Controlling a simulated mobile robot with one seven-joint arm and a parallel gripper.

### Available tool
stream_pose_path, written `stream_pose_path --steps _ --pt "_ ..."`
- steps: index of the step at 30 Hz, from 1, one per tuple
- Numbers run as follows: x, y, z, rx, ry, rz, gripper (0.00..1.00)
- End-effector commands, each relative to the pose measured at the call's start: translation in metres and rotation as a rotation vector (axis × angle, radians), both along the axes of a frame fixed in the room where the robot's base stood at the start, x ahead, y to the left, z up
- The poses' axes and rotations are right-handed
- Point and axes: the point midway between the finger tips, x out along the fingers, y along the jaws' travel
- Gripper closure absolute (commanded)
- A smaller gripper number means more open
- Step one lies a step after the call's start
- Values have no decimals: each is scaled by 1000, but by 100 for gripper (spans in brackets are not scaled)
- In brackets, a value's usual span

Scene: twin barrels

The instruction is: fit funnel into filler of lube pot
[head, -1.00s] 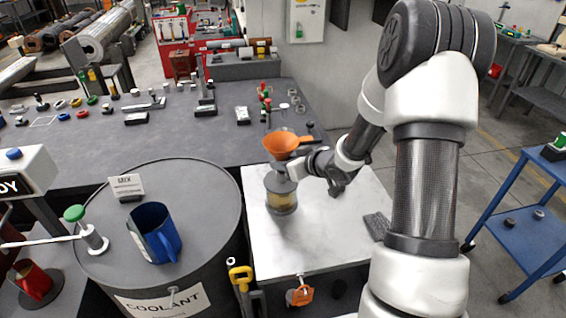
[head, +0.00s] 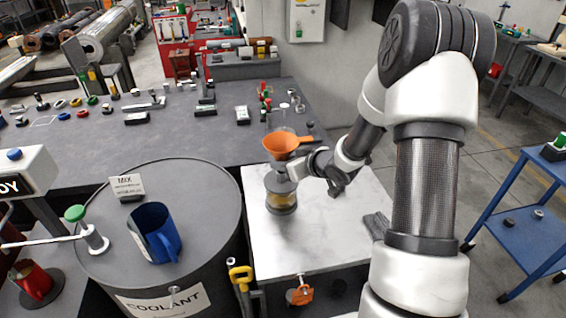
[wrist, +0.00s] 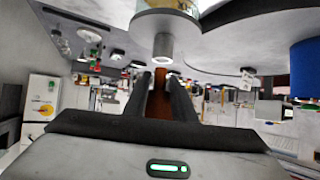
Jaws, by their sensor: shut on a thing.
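The orange funnel (head: 281,143) is upright, wide mouth up, above the lube pot (head: 282,201). The pot is a clear cylinder with yellowish contents and a grey base and top, standing on the pale bench top. My gripper (head: 297,170) comes in from the right and is shut on the funnel. In the wrist view, which looks upside down, an orange-brown part of the funnel (wrist: 159,98) lies between my two dark fingers. The pot's grey filler neck (wrist: 163,47) lines up with the fingers, with a small gap in the picture. Whether the funnel's spout enters the filler is hidden.
A coolant barrel (head: 205,200) with a blue jug (head: 155,235) stands left of the bench top (head: 330,240). A dark pad (head: 376,226) lies on the right of the bench top. A grey table (head: 170,145) with small parts lies behind.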

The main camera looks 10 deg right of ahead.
Motion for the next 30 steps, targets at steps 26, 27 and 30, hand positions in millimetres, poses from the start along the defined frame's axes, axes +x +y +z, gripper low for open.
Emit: stream_pose_path --steps 26,27,30 --pt "0 0 -3 0 0 0 100" --pt "0 0 -4 0 0 0 100" --pt "0 0 -6 0 0 0 100"
